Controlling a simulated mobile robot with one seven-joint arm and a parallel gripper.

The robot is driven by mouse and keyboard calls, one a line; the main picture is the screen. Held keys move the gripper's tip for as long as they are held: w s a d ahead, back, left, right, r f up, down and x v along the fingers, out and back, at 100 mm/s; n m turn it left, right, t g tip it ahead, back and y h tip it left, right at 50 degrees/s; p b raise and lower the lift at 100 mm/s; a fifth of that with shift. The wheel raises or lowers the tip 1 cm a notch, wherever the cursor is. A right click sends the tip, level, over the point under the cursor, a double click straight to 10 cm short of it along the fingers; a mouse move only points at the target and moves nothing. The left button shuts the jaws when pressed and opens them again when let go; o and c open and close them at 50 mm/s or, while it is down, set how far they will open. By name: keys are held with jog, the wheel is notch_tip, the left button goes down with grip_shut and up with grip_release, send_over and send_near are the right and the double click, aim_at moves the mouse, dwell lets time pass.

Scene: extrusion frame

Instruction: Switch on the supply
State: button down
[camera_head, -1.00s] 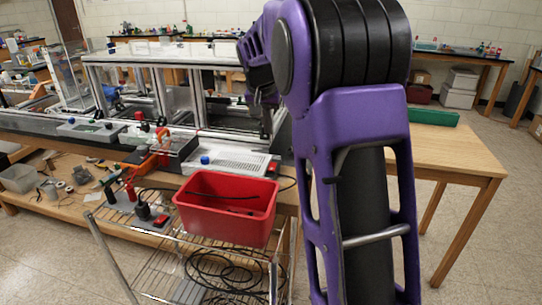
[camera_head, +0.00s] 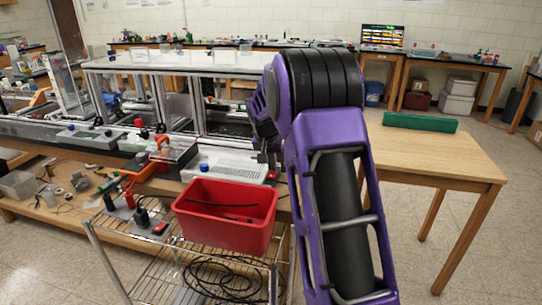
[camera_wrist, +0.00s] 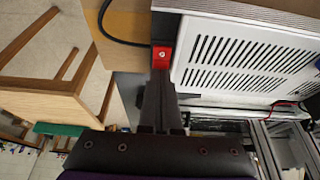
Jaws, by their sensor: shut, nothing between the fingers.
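The supply is a light grey, slotted box (camera_head: 228,168) on the bench behind the red bin. It fills the upper right of the wrist view (camera_wrist: 245,62). A small red switch block (camera_wrist: 161,58) with a pale round spot sits at its corner; it also shows at the box's right end in the head view (camera_head: 271,177). My gripper (camera_wrist: 160,76) is shut and empty, its fingertips overlapping the edge of the red block in the wrist view. In the head view my gripper (camera_head: 268,165) is just above the block. I cannot tell whether they touch. The fingers hide part of the block.
A red bin (camera_head: 225,232) stands in front of the supply on a wire cart (camera_head: 175,268). A black cable (camera_wrist: 118,40) runs close by the red block. The extrusion frame (camera_head: 185,65) stands behind. A wooden table (camera_head: 440,155) with a green case (camera_head: 420,122) is at right.

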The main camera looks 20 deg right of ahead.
jog(key=shift+f, duration=0.25)
jog(key=shift+w+d+f+b, duration=0.15)
jog(key=shift+w+f+b, duration=0.05)
jog(key=shift+f+b, duration=0.15)
jog(key=shift+r, duration=0.2)
jog(key=shift+s+f, duration=0.1)
jog(key=shift+s, duration=0.1)
jog(key=shift+s+a+b, duration=0.3)
jog(key=shift+s+a, duration=0.2)
jog(key=shift+s, duration=0.05)
